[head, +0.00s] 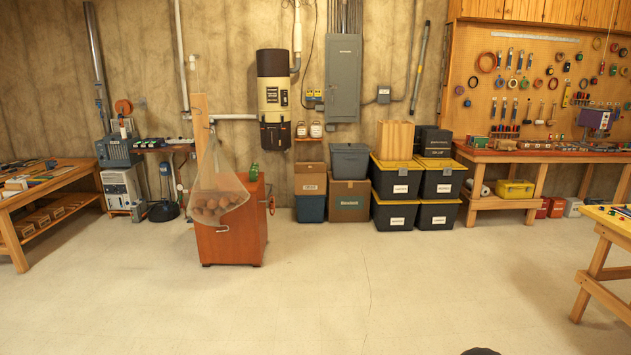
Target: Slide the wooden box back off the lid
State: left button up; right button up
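The wooden box (395,140) is pale, upright and light brown. It stands on the yellow lid (382,164) of a black tote (396,184) against the far wall. The box covers the back part of this lid, and a strip of yellow shows in front of it. This tote is stacked on another black tote (394,217). Neither of my grippers can be made out in the head view. A small dark rounded shape shows at the bottom edge, and I cannot tell what it is.
More stacked totes (438,180) stand right of the box, with dark cases (432,141) on top. A grey bin (349,160) on a cardboard box (349,201) stands left. A red cabinet (232,240) stands nearer on the left. A workbench (540,157) is at right. The floor (370,290) between is clear.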

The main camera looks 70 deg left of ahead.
aim_at(396, 138)
jog(key=i+j+u, duration=0.1)
jog(key=j+u, duration=0.2)
jog(key=j, duration=0.15)
jog(key=i+j+u, duration=0.15)
jog(key=j+u, duration=0.15)
jog(key=j, duration=0.15)
jog(key=i+j+u, duration=0.45)
jog(key=j+u, duration=0.15)
jog(key=j, duration=0.2)
jog(key=i+j+u, duration=0.7)
jog(key=i, duration=0.15)
jog(key=i+j+u, duration=0.15)
jog(key=i+u, duration=0.15)
jog(key=i, duration=0.15)
jog(key=i+u, duration=0.35)
jog(key=i+l+u, duration=0.1)
jog(key=i, duration=2.05)
jog(key=i+l+u, duration=0.1)
jog(key=i+u, duration=0.15)
jog(key=i, duration=0.15)
jog(key=i+l+u, duration=0.15)
jog(key=i+u, duration=0.15)
jog(key=i, duration=0.15)
jog(key=i+l+u, duration=0.25)
jog(key=i, duration=0.15)
